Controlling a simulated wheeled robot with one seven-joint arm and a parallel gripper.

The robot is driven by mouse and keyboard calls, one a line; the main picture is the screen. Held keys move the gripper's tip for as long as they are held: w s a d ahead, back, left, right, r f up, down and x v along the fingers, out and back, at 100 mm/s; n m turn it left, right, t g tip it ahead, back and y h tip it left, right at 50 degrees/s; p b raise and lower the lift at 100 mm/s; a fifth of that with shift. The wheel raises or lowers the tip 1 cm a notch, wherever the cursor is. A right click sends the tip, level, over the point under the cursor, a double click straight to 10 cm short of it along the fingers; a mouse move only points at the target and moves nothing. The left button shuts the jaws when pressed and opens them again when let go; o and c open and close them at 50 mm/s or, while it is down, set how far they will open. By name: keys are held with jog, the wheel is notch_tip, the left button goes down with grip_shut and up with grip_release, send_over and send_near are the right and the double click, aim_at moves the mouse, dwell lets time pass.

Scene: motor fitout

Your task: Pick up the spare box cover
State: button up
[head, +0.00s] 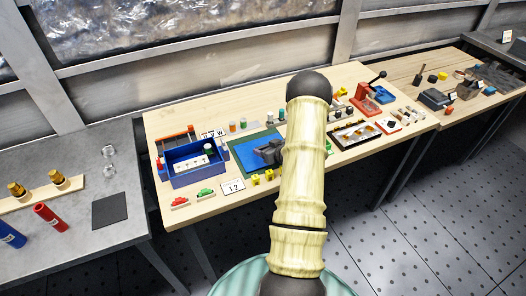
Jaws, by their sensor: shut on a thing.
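A flat blue plate, which looks like the spare box cover (243,150), lies over or just above a green mat (236,174) in the middle of the wooden table. My dark grey gripper (262,155) is at its right part, shut on it. The fingertips are small and dark, and my arm hides the area to the right. I cannot tell whether the cover touches the mat or is lifted. An open blue box (176,181) stands left of the mat, with a white strip and a green-topped piece inside.
Red and green pieces (205,194), a "12" card (233,187) and yellow blocks (256,179) line the front edge. A black-framed tray (354,134) and red press (366,106) stand at right. A grey bench (75,245) at left holds coloured cylinders.

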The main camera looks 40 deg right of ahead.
jog(key=shift+w+r, duration=0.15)
jog(key=shift+r, duration=0.45)
notch_tip(320, 180, up, 9)
jog(key=b, duration=0.1)
